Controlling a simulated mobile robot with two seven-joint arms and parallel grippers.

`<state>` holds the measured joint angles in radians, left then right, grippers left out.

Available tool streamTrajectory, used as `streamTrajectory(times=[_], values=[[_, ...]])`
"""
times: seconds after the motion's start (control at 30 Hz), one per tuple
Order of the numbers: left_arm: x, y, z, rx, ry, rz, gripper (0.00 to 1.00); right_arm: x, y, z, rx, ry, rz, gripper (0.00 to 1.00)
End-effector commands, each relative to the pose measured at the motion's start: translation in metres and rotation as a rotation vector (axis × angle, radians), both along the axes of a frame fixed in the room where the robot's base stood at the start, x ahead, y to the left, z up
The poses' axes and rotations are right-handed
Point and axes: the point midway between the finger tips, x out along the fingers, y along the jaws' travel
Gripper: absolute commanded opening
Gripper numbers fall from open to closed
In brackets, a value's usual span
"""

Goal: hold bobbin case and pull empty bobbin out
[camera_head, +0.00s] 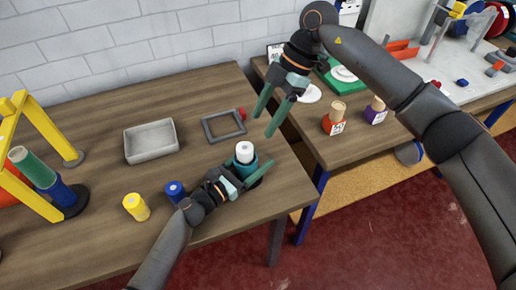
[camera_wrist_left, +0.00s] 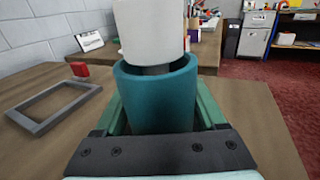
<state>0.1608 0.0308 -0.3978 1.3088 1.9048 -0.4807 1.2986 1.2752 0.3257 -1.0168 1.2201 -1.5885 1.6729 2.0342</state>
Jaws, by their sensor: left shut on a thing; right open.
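The bobbin case is a teal open-topped cup (camera_wrist_left: 155,105) standing upright near the right end of the brown table; it also shows in the head view (camera_head: 236,165). The empty bobbin, a white cylinder (camera_head: 244,149), stands up out of its mouth; in the wrist view the bobbin (camera_wrist_left: 150,32) runs out of the top of the picture. My left gripper (camera_head: 252,174) is shut around the case, one green finger on each side. My right gripper (camera_head: 265,122) is open and empty, fingers pointing down, above and right of the bobbin.
A grey frame (camera_head: 205,132) and a grey tray (camera_head: 129,149) lie behind and left of the case. Blue (camera_head: 175,192) and yellow (camera_head: 136,207) spools stand left of it. A yellow stand (camera_head: 42,128) is far left. A second table (camera_head: 355,150) adjoins at right.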

Motion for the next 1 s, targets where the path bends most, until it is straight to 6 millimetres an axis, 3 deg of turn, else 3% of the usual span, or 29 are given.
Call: streamTrajectory(times=[0.17,0.3,0.47,0.67,1.0], values=[[0.000,0.000,0.000,0.001,0.000,0.000,0.00,-0.018,0.035,0.015,-0.199,-0.188,0.318,0.84],[0.000,0.000,-0.001,0.001,0.000,0.000,0.00,-0.027,0.052,0.027,-0.372,-0.323,0.544,0.84],[0.000,0.000,-0.001,0.001,0.001,0.000,0.00,-0.030,0.058,0.031,-0.475,-0.392,0.664,0.84],[0.000,0.000,-0.001,0.001,0.001,0.000,0.00,-0.028,0.056,0.006,-0.484,-0.394,0.674,0.84],[0.000,0.000,0.000,0.001,0.001,-0.001,0.00,-0.019,0.051,-0.057,-0.482,-0.392,0.670,0.84]])
